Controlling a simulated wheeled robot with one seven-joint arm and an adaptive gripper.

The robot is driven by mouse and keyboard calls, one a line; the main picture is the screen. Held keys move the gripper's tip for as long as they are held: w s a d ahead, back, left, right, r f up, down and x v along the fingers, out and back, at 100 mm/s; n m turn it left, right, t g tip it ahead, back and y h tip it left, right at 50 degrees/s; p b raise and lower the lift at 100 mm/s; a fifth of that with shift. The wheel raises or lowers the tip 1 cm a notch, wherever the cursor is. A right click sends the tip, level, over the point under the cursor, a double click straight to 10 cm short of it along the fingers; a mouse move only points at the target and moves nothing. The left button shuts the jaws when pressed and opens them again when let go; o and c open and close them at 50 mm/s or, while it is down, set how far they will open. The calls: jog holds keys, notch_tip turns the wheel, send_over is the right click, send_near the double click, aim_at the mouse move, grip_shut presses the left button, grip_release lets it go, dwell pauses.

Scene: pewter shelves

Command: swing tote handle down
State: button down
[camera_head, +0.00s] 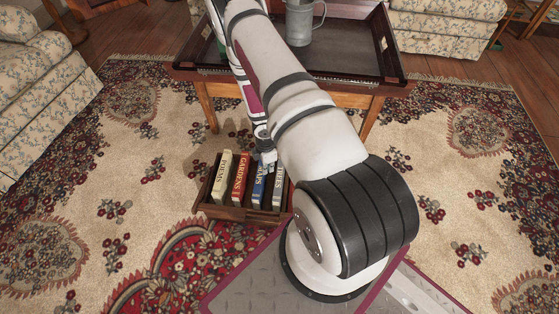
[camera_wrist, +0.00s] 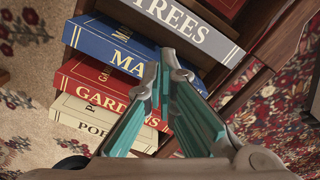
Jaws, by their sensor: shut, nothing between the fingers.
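A brown wooden tote (camera_head: 238,213) stands on the rug and holds a row of upright books. From left to right in the head view they are a cream book (camera_head: 221,180), a red book (camera_head: 240,180), a blue book (camera_head: 258,188) and a grey book (camera_head: 279,188). I cannot make out the tote's handle for certain; my arm covers the right part of the tote. My gripper (camera_head: 268,158) is over the books, near the back of the tote. In the wrist view its teal fingers (camera_wrist: 165,78) meet at the tips, empty, over the blue book (camera_wrist: 115,47).
A wooden tray table (camera_head: 345,97) stands behind the tote, with a metal mug (camera_head: 298,25) on it. Floral sofas stand at the left (camera_head: 40,90) and back right (camera_head: 445,25). The patterned rug (camera_head: 130,200) is clear left of the tote.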

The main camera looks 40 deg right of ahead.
notch_tip(320, 180, up, 6)
jog(key=w+d+p, duration=0.1)
jog(key=p, duration=0.6)
jog(key=shift+d, duration=0.2)
jog(key=shift+f, duration=0.1)
dwell(0.7)
